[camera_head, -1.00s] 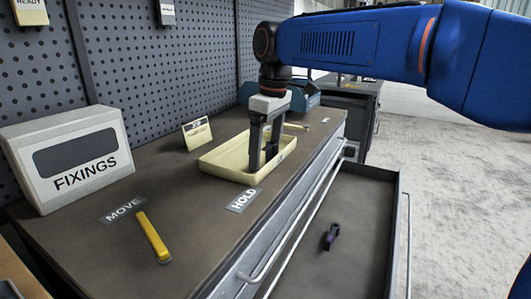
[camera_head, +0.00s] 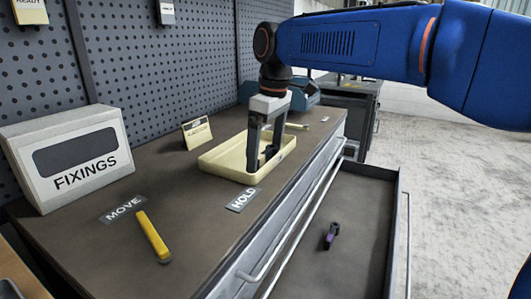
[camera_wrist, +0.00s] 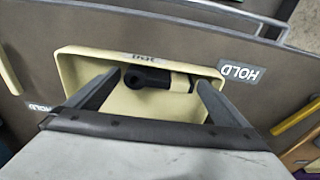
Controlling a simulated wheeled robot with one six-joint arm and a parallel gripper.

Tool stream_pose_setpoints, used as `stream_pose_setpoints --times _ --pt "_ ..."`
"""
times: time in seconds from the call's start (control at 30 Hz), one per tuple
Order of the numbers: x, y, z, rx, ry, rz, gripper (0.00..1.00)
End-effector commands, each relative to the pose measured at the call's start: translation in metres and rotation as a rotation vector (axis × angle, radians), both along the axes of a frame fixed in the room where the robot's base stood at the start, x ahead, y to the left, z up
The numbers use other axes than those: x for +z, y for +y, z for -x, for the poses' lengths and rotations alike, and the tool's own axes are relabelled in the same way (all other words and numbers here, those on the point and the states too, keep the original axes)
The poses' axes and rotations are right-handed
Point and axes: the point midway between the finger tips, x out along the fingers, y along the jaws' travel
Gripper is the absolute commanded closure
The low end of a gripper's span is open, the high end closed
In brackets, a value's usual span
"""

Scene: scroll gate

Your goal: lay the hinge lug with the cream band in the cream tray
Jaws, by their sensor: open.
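The cream tray (camera_head: 222,168) stands on the bench top behind the HOLD label. The hinge lug (camera_wrist: 150,77), black with a cream band (camera_wrist: 180,82), lies inside the tray in the wrist view. In the head view it is a small dark shape (camera_head: 269,152), partly hidden by a finger. My gripper (camera_head: 262,163) points down into the tray. In the wrist view my gripper (camera_wrist: 160,82) is open, with one finger near each end of the lug and visible gaps beside it.
Another dark lug with a purple band (camera_head: 331,236) lies in the open drawer (camera_head: 350,205). A yellow bar (camera_head: 152,237) lies beside the MOVE label (camera_head: 122,209). A FIXINGS box (camera_head: 70,155) and a small card stand (camera_head: 197,132) are on the bench. Its front middle is clear.

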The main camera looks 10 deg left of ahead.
Motion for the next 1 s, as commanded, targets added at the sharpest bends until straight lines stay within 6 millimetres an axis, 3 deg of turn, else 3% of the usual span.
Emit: stream_pose_setpoints --times 0.53,0.73,1.0 --pt "0.095 -0.011 0.003 0.000 -0.002 -0.002 0.00" --pt "0.110 -0.013 0.004 0.000 0.000 0.000 0.00" --pt "0.113 -0.013 0.004 0.000 0.000 0.000 0.00"
